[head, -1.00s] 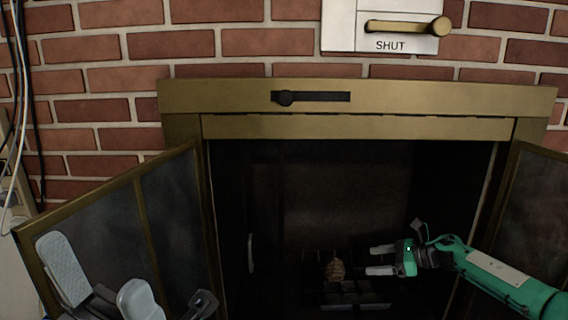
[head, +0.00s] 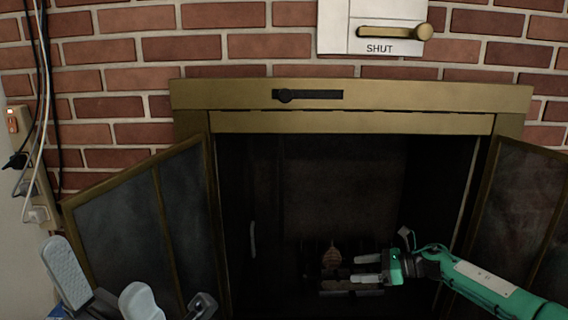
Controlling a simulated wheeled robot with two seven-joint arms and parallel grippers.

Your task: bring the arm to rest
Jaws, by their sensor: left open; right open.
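My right gripper (head: 366,269) is the green one whose arm comes in from the lower right. It is open and empty, its two pale fingers pointing left in front of the dark firebox opening. A brown pinecone-like object (head: 331,256) sits on the dark grate (head: 350,291) just left of the fingertips; I cannot tell whether they touch it. My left gripper (head: 104,284) is at the lower left, with its pale fingers spread and nothing between them. It is in front of the left glass door.
The brass-framed fireplace doors stand open at left (head: 138,232) and right (head: 518,215). A brass lintel (head: 350,97) with a dark slider (head: 308,95) spans the opening. Above is a white plate marked SHUT with a brass handle (head: 392,32). Cables and outlets (head: 38,214) are at the far left.

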